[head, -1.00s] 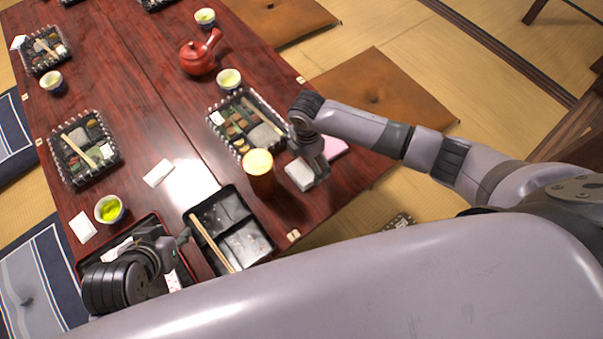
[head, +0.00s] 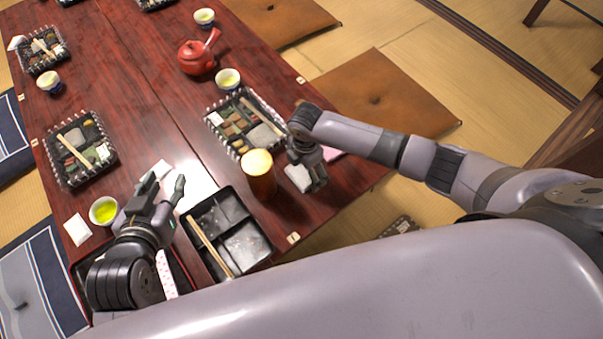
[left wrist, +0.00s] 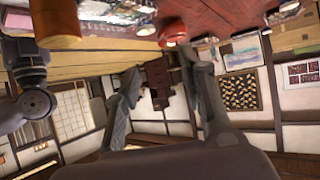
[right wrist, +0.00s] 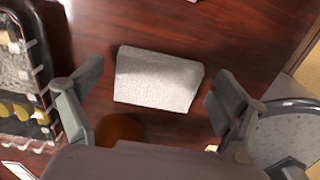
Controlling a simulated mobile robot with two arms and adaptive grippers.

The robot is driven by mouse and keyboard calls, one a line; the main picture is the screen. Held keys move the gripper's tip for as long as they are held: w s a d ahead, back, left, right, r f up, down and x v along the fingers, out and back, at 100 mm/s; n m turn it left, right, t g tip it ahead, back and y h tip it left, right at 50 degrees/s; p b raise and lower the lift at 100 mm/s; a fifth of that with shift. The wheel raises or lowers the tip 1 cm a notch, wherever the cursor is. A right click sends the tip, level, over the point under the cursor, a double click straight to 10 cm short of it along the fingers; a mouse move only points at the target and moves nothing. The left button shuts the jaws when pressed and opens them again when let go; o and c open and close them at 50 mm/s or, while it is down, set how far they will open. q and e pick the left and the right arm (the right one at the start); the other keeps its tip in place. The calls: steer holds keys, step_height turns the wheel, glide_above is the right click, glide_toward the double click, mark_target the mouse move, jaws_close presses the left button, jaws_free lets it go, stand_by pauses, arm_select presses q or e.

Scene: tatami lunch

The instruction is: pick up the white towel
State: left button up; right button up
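A white towel (head: 298,178), folded into a small block, lies on the table's near right part in the head view. My right gripper (head: 318,182) is over it, partly hiding it. In the right wrist view the towel (right wrist: 158,80) lies between and beyond the fingertips of that gripper (right wrist: 156,88), which is open, with visible gaps on both sides. My left gripper (head: 164,182) is open and empty above the table's near left part. Its spread fingers also show in the left wrist view (left wrist: 166,72).
A brown cylindrical cup (head: 260,180) stands close left of the towel. A black divided tray (head: 262,247) with chopsticks is at the front. A food tray (head: 211,129), a tea cup (head: 228,79) and a red teapot (head: 197,60) are behind. Bare table (head: 150,110) lies between the settings.

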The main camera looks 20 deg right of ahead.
steer(key=c, duration=0.9)
steer(key=shift+r, duration=0.1)
steer(key=shift+r, duration=0.15)
step_height(320, 180, up, 4)
steer(key=shift+f+p, duration=0.1)
steer(key=shift+p, duration=0.85)
step_height(320, 180, up, 5)
steer(key=p, duration=0.2)
arm_select(q)
steer(key=s+a+f+g+y+p, duration=0.1)
steer(key=s+a+f+g, duration=0.1)
steer(key=s+g, duration=0.35)
steer(key=s+a+f+g+y+p, duration=0.1)
steer(key=s+a+f+g, duration=0.2)
steer(key=s, duration=0.5)
arm_select(e)
step_height(320, 180, up, 6)
glide_above(305, 170)
arm_select(q)
steer(key=p+x, duration=0.1)
steer(key=x, duration=0.5)
steer(key=shift+d+f, duration=0.35)
arm_select(e)
step_height(305, 170, up, 5)
steer(key=shift+s+f, duration=0.1)
